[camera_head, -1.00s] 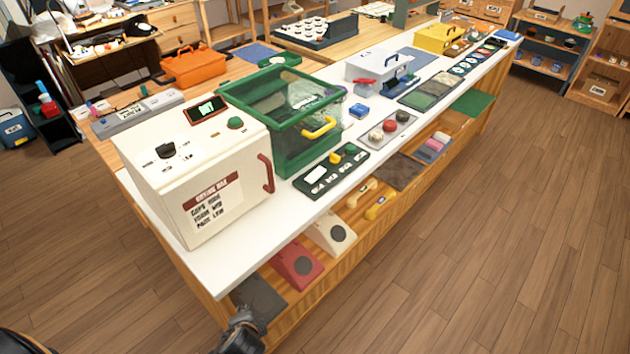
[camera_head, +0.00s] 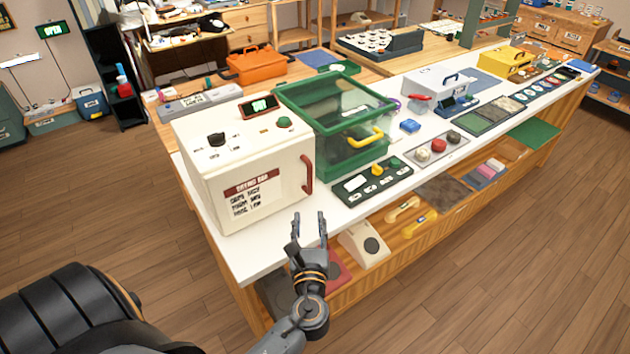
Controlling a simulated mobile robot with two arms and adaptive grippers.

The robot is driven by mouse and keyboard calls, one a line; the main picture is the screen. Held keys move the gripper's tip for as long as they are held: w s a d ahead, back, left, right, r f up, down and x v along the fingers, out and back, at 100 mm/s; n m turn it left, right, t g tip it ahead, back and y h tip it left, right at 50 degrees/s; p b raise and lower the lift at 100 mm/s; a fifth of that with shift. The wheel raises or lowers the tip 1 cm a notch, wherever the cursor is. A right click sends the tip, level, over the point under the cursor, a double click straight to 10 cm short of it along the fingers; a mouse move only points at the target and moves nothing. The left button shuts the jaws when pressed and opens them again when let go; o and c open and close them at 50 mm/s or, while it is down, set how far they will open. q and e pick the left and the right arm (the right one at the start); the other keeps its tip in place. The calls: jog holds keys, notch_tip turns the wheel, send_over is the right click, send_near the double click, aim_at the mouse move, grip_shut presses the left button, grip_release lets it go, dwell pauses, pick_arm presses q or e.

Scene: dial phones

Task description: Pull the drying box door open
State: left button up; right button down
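The drying box (camera_head: 270,158) is a cream box on the near left end of the white counter, with a dark red label and black text on its front door (camera_head: 222,190). Its dark red handle (camera_head: 307,176) stands upright at the right edge of that front. The door looks shut. My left gripper (camera_head: 309,222) is just below the handle in the picture, fingers pointing up and spread apart, with nothing between them. It appears apart from the handle. My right gripper is out of the frame.
A green clear-sided box (camera_head: 345,120) with a yellow handle stands right beside the drying box. A dark panel with buttons (camera_head: 365,188) lies on the counter (camera_head: 262,255). Phones, one cream (camera_head: 362,245), sit on the shelf below. The floor at right is clear.

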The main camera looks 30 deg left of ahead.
aim_at(310, 178)
pick_arm(q)
jog(key=shift+m, duration=0.4)
jog(key=p+x, duration=0.1)
jog(key=x, duration=0.6)
jog(key=p+x, duration=0.1)
jog(key=x, duration=0.6)
jog(key=shift+w+d+r, duration=0.1)
jog(key=shift+r, duration=0.15)
grip_shut()
